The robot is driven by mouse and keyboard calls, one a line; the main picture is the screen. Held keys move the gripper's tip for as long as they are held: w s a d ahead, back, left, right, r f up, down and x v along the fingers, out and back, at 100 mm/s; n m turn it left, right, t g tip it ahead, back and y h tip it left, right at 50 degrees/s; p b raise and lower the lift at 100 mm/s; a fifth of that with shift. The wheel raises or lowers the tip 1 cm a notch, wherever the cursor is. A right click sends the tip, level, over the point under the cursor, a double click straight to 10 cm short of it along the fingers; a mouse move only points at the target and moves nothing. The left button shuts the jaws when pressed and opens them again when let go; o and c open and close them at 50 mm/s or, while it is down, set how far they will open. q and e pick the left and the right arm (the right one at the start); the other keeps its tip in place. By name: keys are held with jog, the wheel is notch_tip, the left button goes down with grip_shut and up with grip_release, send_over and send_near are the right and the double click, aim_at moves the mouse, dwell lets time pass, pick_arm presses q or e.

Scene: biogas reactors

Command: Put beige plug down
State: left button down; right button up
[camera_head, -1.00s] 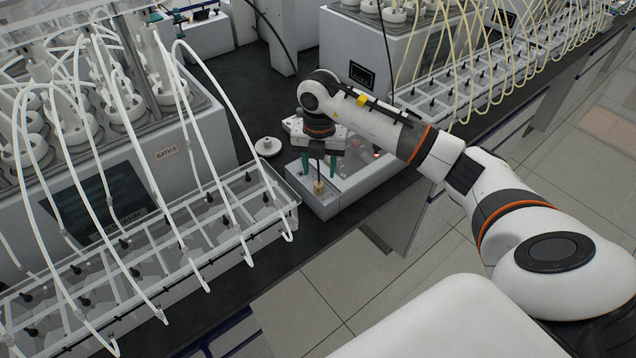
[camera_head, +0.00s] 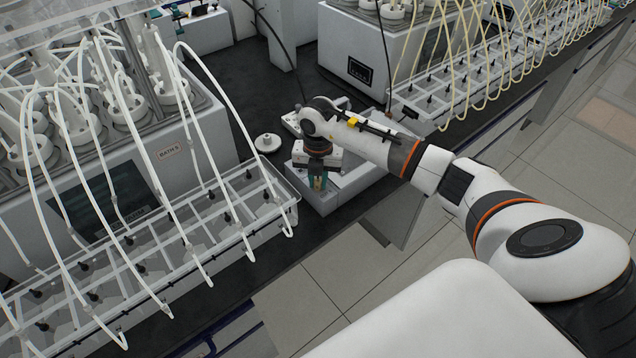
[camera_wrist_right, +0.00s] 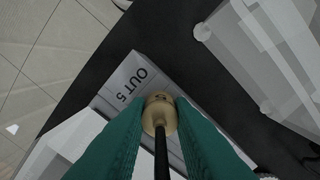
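The beige plug (camera_wrist_right: 160,112) shows in the wrist view with a thin black rod (camera_wrist_right: 161,155) running from it towards the camera. My right gripper (camera_wrist_right: 161,115) has its green fingers on both sides of the plug, closed against it. In the head view the right gripper (camera_head: 318,183) points down over the front end of a light grey box (camera_head: 325,203), and the plug is a small spot between the fingers. A label OUT 5 (camera_wrist_right: 138,84) is beside the plug in the wrist view. Whether the plug touches the box is unclear. My left gripper is not in view.
A white round disc (camera_head: 267,143) lies on the dark bench left of the box. A clear rack with white tubes (camera_head: 215,235) stands close on the left. Another rack with yellowish tubes (camera_head: 440,100) is at right. Bare bench (camera_head: 262,95) lies behind.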

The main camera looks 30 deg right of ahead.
grip_shut()
jog(key=shift+r, duration=0.15)
